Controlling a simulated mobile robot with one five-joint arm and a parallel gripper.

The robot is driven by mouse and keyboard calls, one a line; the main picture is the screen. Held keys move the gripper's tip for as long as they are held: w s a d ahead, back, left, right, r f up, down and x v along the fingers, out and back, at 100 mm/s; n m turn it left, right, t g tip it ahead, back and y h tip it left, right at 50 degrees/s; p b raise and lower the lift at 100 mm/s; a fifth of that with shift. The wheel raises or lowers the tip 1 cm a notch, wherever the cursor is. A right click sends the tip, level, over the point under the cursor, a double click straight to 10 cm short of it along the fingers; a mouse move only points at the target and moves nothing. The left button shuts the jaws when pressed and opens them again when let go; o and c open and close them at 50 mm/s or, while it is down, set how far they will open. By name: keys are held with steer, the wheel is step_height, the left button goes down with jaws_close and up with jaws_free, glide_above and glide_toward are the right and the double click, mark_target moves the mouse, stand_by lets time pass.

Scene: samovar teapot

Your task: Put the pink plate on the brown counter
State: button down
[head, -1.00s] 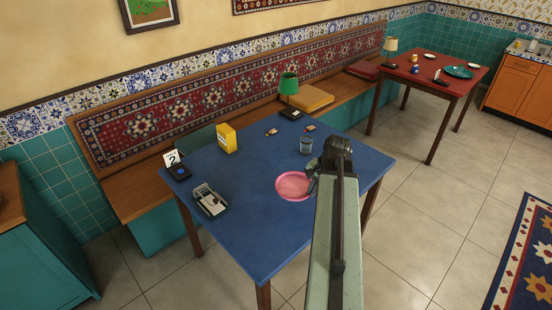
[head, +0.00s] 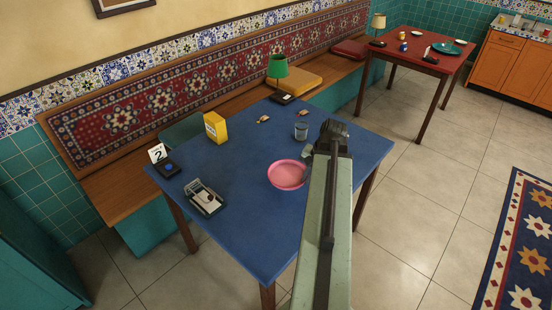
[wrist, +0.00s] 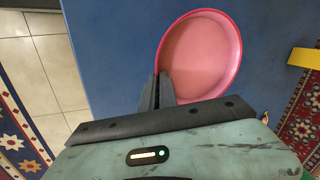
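The pink plate (head: 287,174) is a shallow round dish over the right part of the blue table. It also shows in the wrist view (wrist: 205,55). My gripper (wrist: 158,76) is at the plate's near left rim in the wrist view, one finger inside and one outside. The fingers are close together on the rim. In the head view my arm hides most of the gripper (head: 311,152). I cannot tell whether the plate is lifted off the table. A teal cabinet (head: 32,265) stands at the far left; no brown counter top is clearly visible.
The blue table (head: 235,225) also bears a glass (head: 301,131), a yellow box (head: 215,126), a green lamp (head: 278,67) and a black-and-white device (head: 204,198). A red table (head: 425,43) and orange cabinets (head: 500,60) stand behind right.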

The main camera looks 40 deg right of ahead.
mark_target(298, 163)
steer(key=shift+s+d+f, duration=0.25)
steer(key=shift+s+f, duration=0.5)
steer(key=shift+s, duration=0.3)
steer(key=w+d, duration=0.2)
steer(key=w, duration=0.2)
steer(key=w+d+b, duration=0.1)
steer(key=w+d, duration=0.2)
steer(key=w, duration=0.2)
steer(key=w+d+f, duration=0.1)
steer(key=w+d, duration=0.1)
steer(key=w, duration=0.3)
steer(key=shift+d+f, duration=0.1)
steer(key=shift+d, duration=0.15)
steer(key=b+x, duration=0.4)
steer(key=shift+s+d+f, duration=0.1)
steer(key=shift+s+d, duration=0.1)
steer(key=shift+s, duration=0.2)
steer(key=shift+r, duration=0.25)
steer(key=shift+f, duration=0.2)
steer(key=c, duration=1.6)
jaws_free()
steer(key=shift+c, duration=0.2)
steer(key=shift+r, duration=0.1)
